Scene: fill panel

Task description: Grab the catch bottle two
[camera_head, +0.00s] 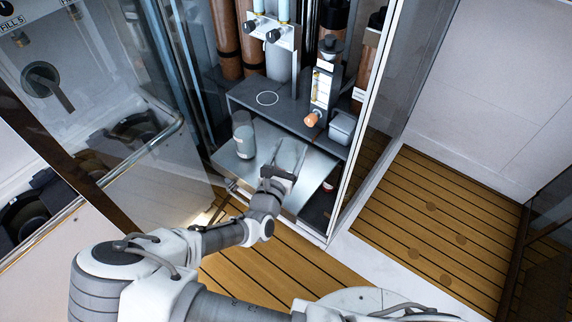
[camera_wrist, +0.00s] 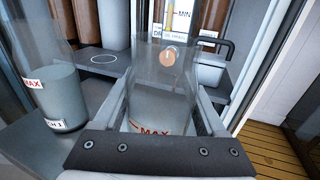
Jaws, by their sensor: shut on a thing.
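A clear, empty-looking bottle (camera_wrist: 160,105) with a red MAX mark stands upright between the fingers of my gripper (camera_wrist: 165,92). In the head view, my gripper (camera_head: 283,168) reaches in over the metal shelf (camera_head: 222,160), and the bottle (camera_head: 291,150) shows faintly just beyond the fingers. The fingers are shut on it from both sides. Its lower part is hidden by the gripper, and I cannot read a number on it. A second bottle (camera_head: 243,136), holding grey-looking liquid, stands on the shelf to the left. It also shows in the wrist view (camera_wrist: 55,98) with MAX and lower labels.
Behind stands a grey step (camera_head: 268,98) with a white ring mark. A valve with an orange knob (camera_head: 311,120) and a small grey box (camera_head: 342,127) are close beyond the held bottle. Glass panels (camera_head: 150,90) and a right-hand frame post (camera_head: 366,110) bound the opening.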

